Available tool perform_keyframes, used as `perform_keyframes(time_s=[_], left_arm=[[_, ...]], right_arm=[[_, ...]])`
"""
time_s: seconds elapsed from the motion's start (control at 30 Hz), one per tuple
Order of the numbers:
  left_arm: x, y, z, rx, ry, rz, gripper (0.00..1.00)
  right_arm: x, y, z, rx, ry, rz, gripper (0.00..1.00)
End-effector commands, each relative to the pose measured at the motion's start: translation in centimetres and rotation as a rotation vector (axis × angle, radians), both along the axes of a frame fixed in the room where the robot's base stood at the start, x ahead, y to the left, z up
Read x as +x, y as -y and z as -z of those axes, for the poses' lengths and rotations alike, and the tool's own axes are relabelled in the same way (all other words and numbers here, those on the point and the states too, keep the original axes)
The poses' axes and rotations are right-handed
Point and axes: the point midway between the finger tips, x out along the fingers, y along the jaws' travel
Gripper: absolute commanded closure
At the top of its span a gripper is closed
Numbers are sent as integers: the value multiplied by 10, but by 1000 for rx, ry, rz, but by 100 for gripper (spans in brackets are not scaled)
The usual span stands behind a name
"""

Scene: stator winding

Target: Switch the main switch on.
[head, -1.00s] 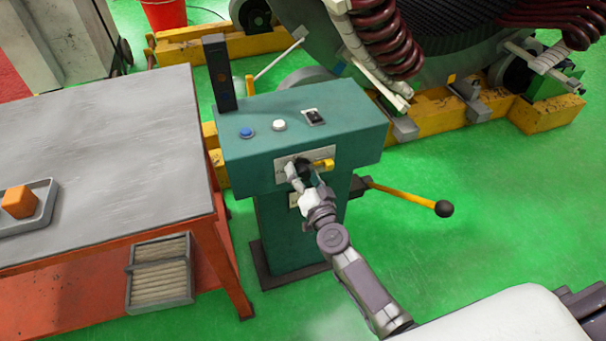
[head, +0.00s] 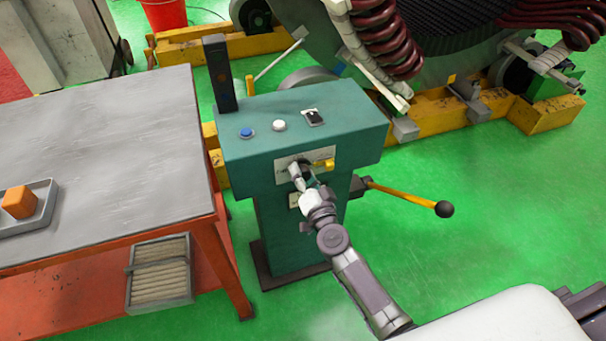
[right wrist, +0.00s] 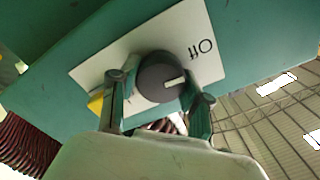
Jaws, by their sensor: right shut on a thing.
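The main switch is a dark round knob on a pale plate (head: 290,173) on the front of the green control stand (head: 345,130). In the right wrist view the knob (right wrist: 163,77) has a short white mark on its right part. The word "Off" shows upside down on the plate to its upper right. My right gripper (head: 297,166) is at the plate; in the right wrist view its two fingers (right wrist: 160,100) stand on either side of the knob, shut on it. In the head view the gripper hides most of the knob. My left gripper is not in view.
A yellow piece (head: 325,163) sits on the plate right of the knob. A yellow lever with a black ball (head: 444,209) sticks out right of the stand. A grey-topped table (head: 110,150) stands close on the left. Green floor is open on the right.

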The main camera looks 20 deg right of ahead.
Motion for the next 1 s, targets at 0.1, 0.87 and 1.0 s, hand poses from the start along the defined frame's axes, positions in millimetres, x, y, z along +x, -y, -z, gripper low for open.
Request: perform_keyframes(time_s=[0.1, 0.87, 1.0], left_arm=[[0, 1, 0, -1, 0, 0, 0], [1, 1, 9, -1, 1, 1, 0], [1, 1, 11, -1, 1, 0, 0]], right_arm=[[0, 0, 1, 85, -4, -1, 87], [0, 0, 3, 799, -29, 1, 87], [0, 1, 4, 932, -33, 2, 87]])
